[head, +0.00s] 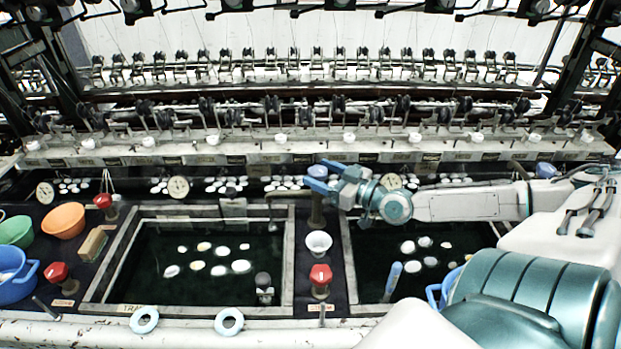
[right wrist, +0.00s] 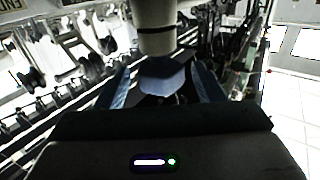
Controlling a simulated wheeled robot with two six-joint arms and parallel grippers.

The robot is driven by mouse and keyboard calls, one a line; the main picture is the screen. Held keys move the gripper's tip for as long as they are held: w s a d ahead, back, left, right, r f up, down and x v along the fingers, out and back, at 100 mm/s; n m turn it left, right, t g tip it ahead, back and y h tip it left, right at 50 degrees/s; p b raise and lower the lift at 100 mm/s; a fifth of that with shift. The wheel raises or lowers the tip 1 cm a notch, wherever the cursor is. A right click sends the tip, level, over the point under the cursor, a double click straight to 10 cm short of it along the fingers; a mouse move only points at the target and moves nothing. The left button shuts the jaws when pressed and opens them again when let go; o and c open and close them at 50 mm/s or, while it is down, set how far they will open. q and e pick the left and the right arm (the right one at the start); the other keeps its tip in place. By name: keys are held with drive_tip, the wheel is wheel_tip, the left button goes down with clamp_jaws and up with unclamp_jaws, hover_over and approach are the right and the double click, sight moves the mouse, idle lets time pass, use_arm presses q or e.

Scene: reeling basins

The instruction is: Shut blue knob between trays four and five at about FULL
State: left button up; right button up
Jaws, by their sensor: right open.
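The blue knob (head: 317,171) sits on top of a dark post between two dark trays, the left tray (head: 137,262) and the right tray (head: 349,262). Tray numbers are not readable to me. My right gripper (head: 323,177) comes in from the right at the knob, its blue fingers on either side of it. In the right wrist view the knob (right wrist: 163,76) lies between the two open fingers, with a pale cylinder beyond it. I cannot tell whether either finger touches it. My left gripper is not in view.
Red knobs stand nearby, one at the front (head: 320,274) below a white cup (head: 318,242). A gauge (head: 391,181) is behind my right gripper. A pale ledge (head: 270,150) with reeling parts runs behind. Bowls, one orange (head: 64,220), stand at the left.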

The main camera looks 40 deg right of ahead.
sight(310, 169)
drive_tip(key=shift+w+a+f+b, duration=0.1)
drive_tip(key=shift+w+a+b, duration=0.15)
drive_tip(key=shift+w, duration=0.2)
drive_tip(key=shift+w+d+r+p, duration=0.15)
drive_tip(key=shift+w+r+p, duration=0.1)
drive_tip(key=shift+p, duration=0.1)
drive_tip(key=shift+w, duration=0.5)
drive_tip(key=shift+w+a+f, duration=0.1)
drive_tip(key=shift+w+a, duration=0.3)
drive_tip(key=shift+w, duration=0.1)
